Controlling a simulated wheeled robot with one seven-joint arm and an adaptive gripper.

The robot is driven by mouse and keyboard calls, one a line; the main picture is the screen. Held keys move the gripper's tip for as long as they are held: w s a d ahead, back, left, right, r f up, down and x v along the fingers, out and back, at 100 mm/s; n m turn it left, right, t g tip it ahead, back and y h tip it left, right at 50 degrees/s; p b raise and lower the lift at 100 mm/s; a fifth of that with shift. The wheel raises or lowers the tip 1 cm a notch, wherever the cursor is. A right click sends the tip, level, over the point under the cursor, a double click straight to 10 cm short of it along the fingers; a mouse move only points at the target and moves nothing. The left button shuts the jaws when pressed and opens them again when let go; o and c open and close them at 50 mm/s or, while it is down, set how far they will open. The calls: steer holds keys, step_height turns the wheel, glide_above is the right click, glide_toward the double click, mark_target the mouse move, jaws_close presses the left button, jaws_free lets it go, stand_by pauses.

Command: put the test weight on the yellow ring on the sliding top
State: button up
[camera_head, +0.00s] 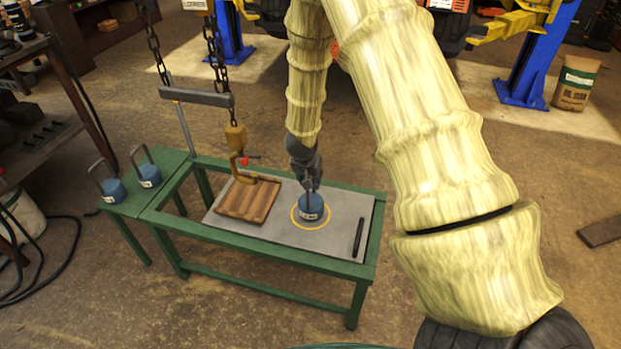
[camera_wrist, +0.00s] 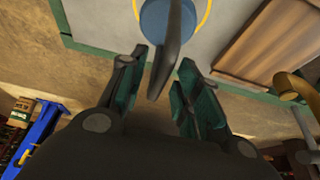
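The blue test weight (camera_head: 311,207) stands upright on the grey sliding top (camera_head: 283,229), inside the yellow ring (camera_head: 293,222). In the wrist view the weight (camera_wrist: 168,20) is at the top edge, with part of the yellow ring (camera_wrist: 207,14) around it. Its dark handle (camera_wrist: 172,50) reaches between my fingers. My gripper (camera_head: 311,184) is directly above the weight. In the wrist view my gripper (camera_wrist: 163,85) is open, its two green-padded fingers apart on either side of the handle, with gaps visible.
Two more blue weights (camera_head: 113,191) (camera_head: 149,175) stand on the green side shelf at left. A wooden board (camera_head: 248,198) lies on the sliding top under a hanging hook (camera_head: 238,160) and chains. A black bar handle (camera_head: 358,238) is at the top's right end.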

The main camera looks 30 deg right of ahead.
steer(key=p+v, duration=0.3)
steer(key=v, duration=0.9)
steer(key=s+a+f+n+g, duration=0.1)
steer(key=s+a+f+n, duration=0.2)
steer(key=s+f, duration=0.65)
steer(key=s+a+f+n+g, duration=0.1)
steer(key=s+a+f+n, duration=0.2)
steer(key=s+f, duration=0.7)
steer(key=s+a+f+n+y, duration=0.1)
steer(key=s+a+f, duration=0.1)
steer(key=s+a, duration=0.3)
steer(key=s+a+f+n+y, duration=0.2)
steer(key=s+a, duration=0.4)
steer(key=s, duration=0.6)
steer(key=shift+f+n+g+y, duration=0.3)
steer(key=shift+f+g, duration=0.1)
steer(key=shift+f, duration=0.15)
